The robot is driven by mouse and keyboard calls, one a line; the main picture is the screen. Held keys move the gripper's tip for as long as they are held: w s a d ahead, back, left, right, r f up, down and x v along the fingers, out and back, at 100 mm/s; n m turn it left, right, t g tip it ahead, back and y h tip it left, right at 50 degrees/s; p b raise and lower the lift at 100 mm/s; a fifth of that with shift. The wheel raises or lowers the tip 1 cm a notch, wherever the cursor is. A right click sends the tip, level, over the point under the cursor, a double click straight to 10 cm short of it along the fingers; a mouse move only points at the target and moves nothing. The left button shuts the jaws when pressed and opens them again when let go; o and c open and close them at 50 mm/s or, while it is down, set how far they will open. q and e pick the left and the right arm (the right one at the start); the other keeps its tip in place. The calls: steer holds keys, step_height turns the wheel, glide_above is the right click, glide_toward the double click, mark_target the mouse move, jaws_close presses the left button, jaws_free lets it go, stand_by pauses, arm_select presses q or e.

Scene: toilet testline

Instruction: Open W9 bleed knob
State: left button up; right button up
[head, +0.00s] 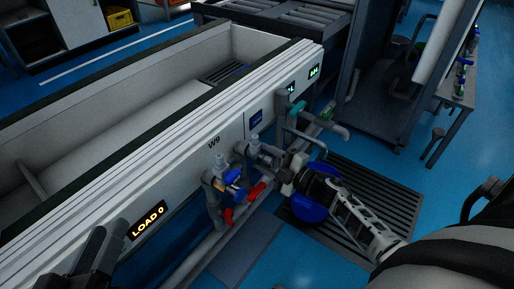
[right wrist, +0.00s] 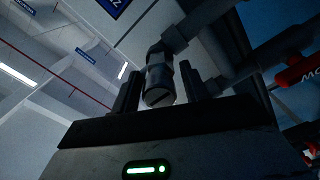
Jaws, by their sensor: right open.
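The W9 label (head: 214,142) is on the white side panel of the long trough, above grey pipework with blue and red handles. In the right wrist view a grey, round-ended knob (right wrist: 159,97) with a slot hangs from a grey pipe fitting. My right gripper (right wrist: 157,80) is open, with one dark finger on each side of this knob. Whether the fingers touch it I cannot tell. In the head view the right gripper (head: 287,177) is beside the pipework and hides part of it. My left gripper (head: 105,245) is at the lower left, before the panel; its jaw opening is unclear.
Red handles (head: 257,190) and a blue handle (head: 235,180) sit close left of my right gripper. A teal-handled valve (head: 297,108) and a grey pipe stand behind it. A dark floor grate (head: 375,195) lies right.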

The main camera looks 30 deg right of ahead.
steer(key=m, duration=0.4)
steer(key=shift+d+r+m, duration=0.15)
steer(key=shift+m, duration=0.15)
steer(key=m, duration=0.4)
steer(key=shift+s+m+p, duration=0.3)
steer(key=shift+m+p, duration=0.1)
steer(key=p+v, duration=0.3)
steer(key=v, duration=1.2)
steer(key=w+a+r+m+h+p, duration=0.2)
steer(key=a+r+m+h+p, duration=0.3)
steer(key=r+p, duration=0.65)
steer(key=s+a+r+g+p, duration=0.4)
steer(key=a+r+p, duration=0.6)
steer(key=a, duration=0.4)
steer(key=shift+r+g+y, duration=0.3)
steer(key=shift+r, duration=0.45)
steer(key=shift+s, duration=0.1)
